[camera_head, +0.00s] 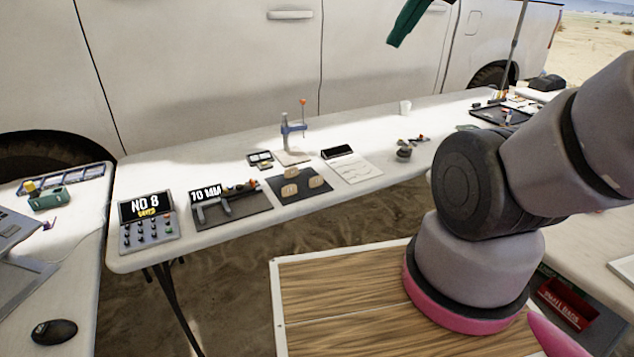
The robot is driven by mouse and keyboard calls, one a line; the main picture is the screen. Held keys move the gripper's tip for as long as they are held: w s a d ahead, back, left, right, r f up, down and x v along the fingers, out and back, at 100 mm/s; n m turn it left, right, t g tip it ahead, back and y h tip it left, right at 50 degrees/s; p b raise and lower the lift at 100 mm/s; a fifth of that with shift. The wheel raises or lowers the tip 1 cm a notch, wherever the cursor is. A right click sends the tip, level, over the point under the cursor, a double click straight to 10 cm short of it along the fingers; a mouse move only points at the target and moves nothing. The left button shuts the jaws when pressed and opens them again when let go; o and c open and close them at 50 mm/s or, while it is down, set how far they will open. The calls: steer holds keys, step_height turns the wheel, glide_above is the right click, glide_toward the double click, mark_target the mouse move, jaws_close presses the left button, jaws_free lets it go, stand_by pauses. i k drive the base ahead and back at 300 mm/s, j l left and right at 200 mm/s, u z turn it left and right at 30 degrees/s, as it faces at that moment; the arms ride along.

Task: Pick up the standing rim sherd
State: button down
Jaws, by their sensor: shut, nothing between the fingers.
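Several small tan pieces that look like sherds sit on a dark mat (277,186) near the middle of the long white table. They are a back piece (291,173), a front left piece (289,190) and a right piece (316,181). I cannot tell for sure which one is the standing rim sherd. A dark green part at the top edge looks like the end of my gripper (397,38). It is shut, holds nothing, and hangs well above the table, up and right of the tan pieces. The rest of it is cut off by the frame.
Left of the mat are a caliper board (240,212) and a "NO 8" keypad (147,232). Right are a white sheet (358,170) and a small dark round object (404,154). A white truck (210,70) stands behind the table.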

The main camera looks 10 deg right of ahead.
mark_target(317, 181)
steer(key=i+l+u, duration=0.35)
steer(key=l, duration=0.4)
steer(key=i+l+u, duration=0.2)
steer(key=i+l, duration=0.1)
steer(key=l, duration=0.1)
